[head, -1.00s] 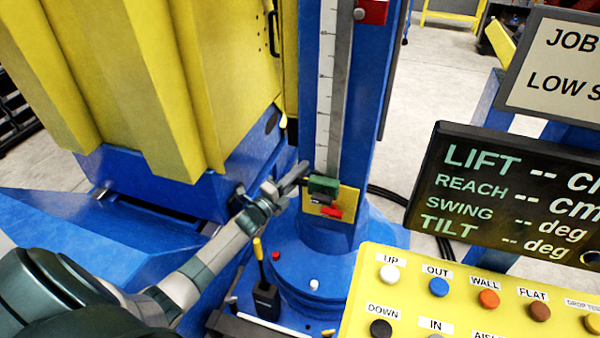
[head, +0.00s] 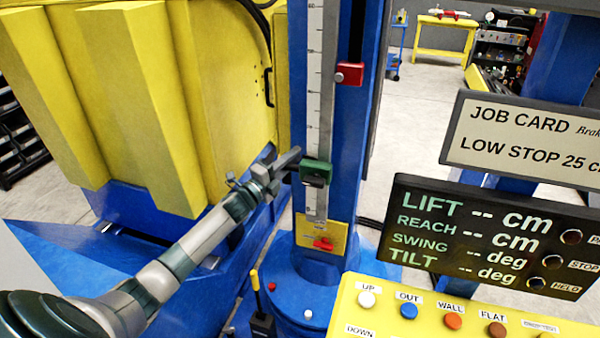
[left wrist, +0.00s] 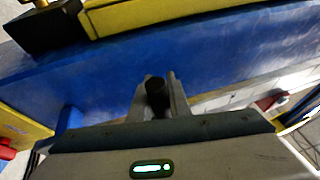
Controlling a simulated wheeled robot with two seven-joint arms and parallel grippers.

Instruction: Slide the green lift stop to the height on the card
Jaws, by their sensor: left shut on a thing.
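The green lift stop (head: 316,172) sits on the graduated scale (head: 320,110) of the blue column, a little above a yellow plate (head: 336,238) at the scale's foot. My left gripper (head: 288,162) reaches it from the left and is shut on its dark knob. In the left wrist view the knob (left wrist: 155,88) shows between the fingertips (left wrist: 158,100); the green body is not visible there. The job card (head: 520,135) at the right reads "LOW STOP 25 c", cut off by the picture edge. The scale's numbers are too small to read at the stop. My right gripper is out of view.
A red stop (head: 350,74) sits higher on the column. A red latch-like piece (head: 323,243) is on the yellow plate. The LIFT display (head: 480,235) shows dashes. A yellow button panel (head: 440,318) is at the lower right. A yellow cabinet (head: 150,100) stands left of the column.

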